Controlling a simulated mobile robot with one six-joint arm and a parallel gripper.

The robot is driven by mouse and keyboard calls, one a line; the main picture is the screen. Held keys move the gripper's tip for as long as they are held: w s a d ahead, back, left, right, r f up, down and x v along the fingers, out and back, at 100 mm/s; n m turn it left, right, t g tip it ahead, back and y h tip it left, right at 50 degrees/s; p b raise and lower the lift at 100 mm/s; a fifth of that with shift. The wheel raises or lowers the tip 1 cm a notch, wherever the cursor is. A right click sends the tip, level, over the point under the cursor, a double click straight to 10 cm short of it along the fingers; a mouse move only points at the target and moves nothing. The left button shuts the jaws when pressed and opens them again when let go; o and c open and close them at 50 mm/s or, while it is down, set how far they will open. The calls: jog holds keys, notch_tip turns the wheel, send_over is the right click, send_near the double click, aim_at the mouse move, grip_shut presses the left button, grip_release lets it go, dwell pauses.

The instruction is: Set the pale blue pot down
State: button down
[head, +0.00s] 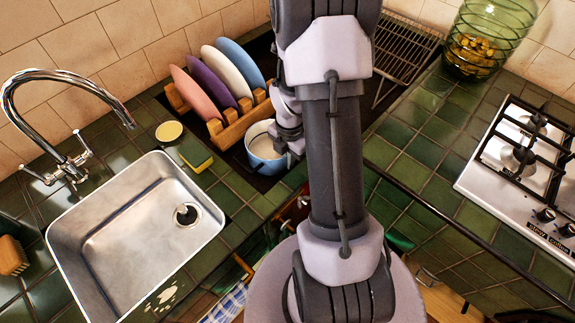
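The pale blue pot (264,163) has a white inside and looks upright. It is over the dark area in front of the wooden plate rack, and its right side is partly hidden by my gripper. Whether its base touches the surface below is hard to tell. My gripper (287,141) is at the pot's right rim, close against it. Its fingertips are mostly hidden by the wrist and arm, so I cannot see whether they are closed on the pot.
The wooden rack (232,128) holds several coloured plates close behind the pot. A sponge (196,154) and a small round tin (169,131) lie left of it, beside the sink (135,236). A wire rack (402,52), green glass jar (490,38) and hob (522,160) are to the right.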

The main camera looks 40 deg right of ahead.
jog(key=shift+f, duration=0.95)
jog(key=c, duration=1.9)
grip_release()
jog(key=shift+c, duration=0.2)
jog(key=shift+r, duration=0.15)
